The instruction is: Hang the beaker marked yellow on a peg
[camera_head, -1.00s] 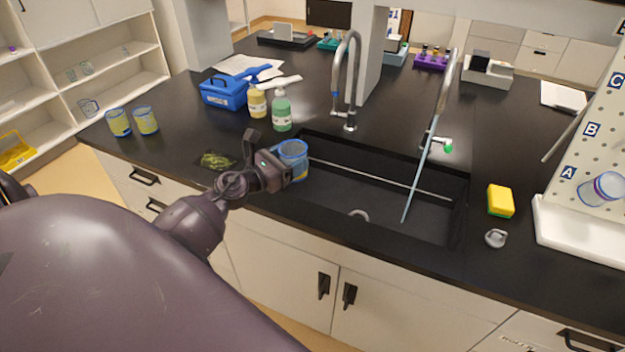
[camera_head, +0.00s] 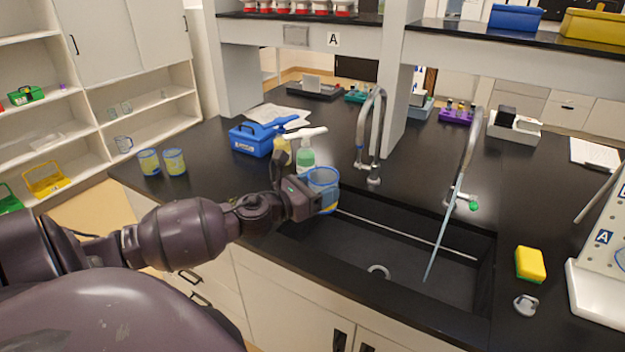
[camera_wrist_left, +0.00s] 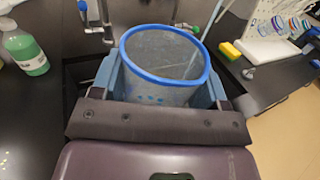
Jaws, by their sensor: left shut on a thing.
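My left gripper (camera_head: 318,194) is shut on a beaker (camera_head: 325,179) with a blue rim, held over the left end of the sink. Some yellow shows low on its side in the head view. In the left wrist view the beaker (camera_wrist_left: 165,82) sits upright between the fingers (camera_wrist_left: 160,90), its open mouth up. The pegboard (camera_head: 603,262), with a label A, is cut off at the right edge of the head view. In the left wrist view several beakers (camera_wrist_left: 291,26) with coloured rims show at the pegboard (camera_wrist_left: 268,14). My right gripper is not in view.
Two blue-rimmed beakers with yellow (camera_head: 149,162) (camera_head: 175,162) stand at the counter's left. A blue box (camera_head: 252,139) and a green bottle (camera_head: 305,158) stand behind my gripper. The sink (camera_head: 400,262) has tall taps (camera_head: 362,130). A yellow sponge (camera_head: 530,263) lies to its right.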

